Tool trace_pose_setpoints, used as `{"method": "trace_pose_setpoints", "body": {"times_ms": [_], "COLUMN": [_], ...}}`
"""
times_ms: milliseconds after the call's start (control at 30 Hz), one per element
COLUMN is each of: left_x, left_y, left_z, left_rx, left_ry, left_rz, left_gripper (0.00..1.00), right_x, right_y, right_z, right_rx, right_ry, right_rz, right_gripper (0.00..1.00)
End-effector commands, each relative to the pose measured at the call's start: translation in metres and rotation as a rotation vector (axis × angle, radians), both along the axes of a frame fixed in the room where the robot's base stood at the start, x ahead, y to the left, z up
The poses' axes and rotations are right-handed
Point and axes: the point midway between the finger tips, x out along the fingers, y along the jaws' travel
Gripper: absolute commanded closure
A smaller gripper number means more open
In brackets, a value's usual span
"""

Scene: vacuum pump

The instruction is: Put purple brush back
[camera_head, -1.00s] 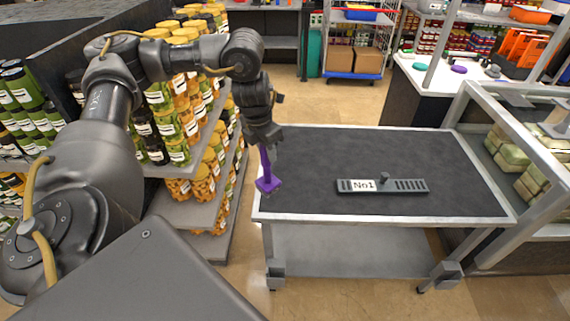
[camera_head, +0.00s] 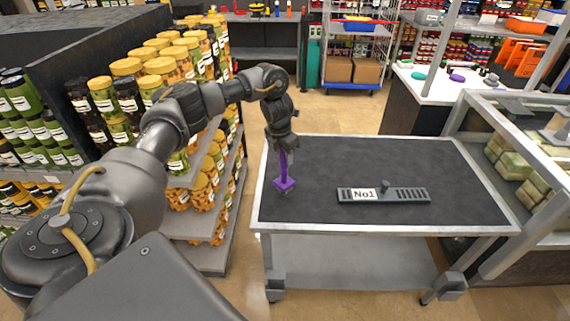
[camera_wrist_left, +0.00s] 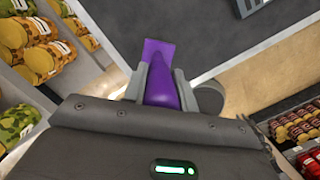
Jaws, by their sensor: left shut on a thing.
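The purple brush (camera_head: 284,184) hangs upright from my left gripper (camera_head: 281,152), its wide end down, over the left part of the dark-topped table. My left gripper is shut on its upper part. In the left wrist view the purple brush (camera_wrist_left: 160,82) sits between the two fingers of my left gripper (camera_wrist_left: 160,88). A grey slotted holder (camera_head: 410,195) with a "No1" label and a dark knob lies on the table, to the right of the brush. My right gripper is not in view.
The table top (camera_head: 330,160) is otherwise clear. Shelves of yellow-lidded jars (camera_head: 205,180) stand close on the left. A metal-framed case (camera_head: 500,190) with wrapped packs adjoins on the right. A white counter (camera_head: 440,82) stands behind.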

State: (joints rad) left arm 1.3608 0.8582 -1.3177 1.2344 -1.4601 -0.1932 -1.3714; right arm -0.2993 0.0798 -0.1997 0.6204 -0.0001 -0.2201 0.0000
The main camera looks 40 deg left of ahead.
Motion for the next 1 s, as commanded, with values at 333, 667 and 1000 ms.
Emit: {"method": "trace_pose_setpoints", "body": {"times_ms": [333,667,1000], "left_x": [0.002,0.003,0.003], "left_y": [0.001,0.001,0.001], "left_z": [-0.031,-0.036,-0.039], "left_rx": [-0.001,-0.001,-0.001], "left_ry": [0.004,0.001,0.001], "left_rz": [0.0,-0.001,0.0], "left_gripper": [0.95,0.95,0.51], "right_x": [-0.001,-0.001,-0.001], "right_y": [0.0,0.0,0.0], "right_z": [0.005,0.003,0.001], "right_rx": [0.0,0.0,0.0], "right_ry": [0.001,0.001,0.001], "right_rz": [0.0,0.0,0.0], "right_gripper": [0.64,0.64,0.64]}}
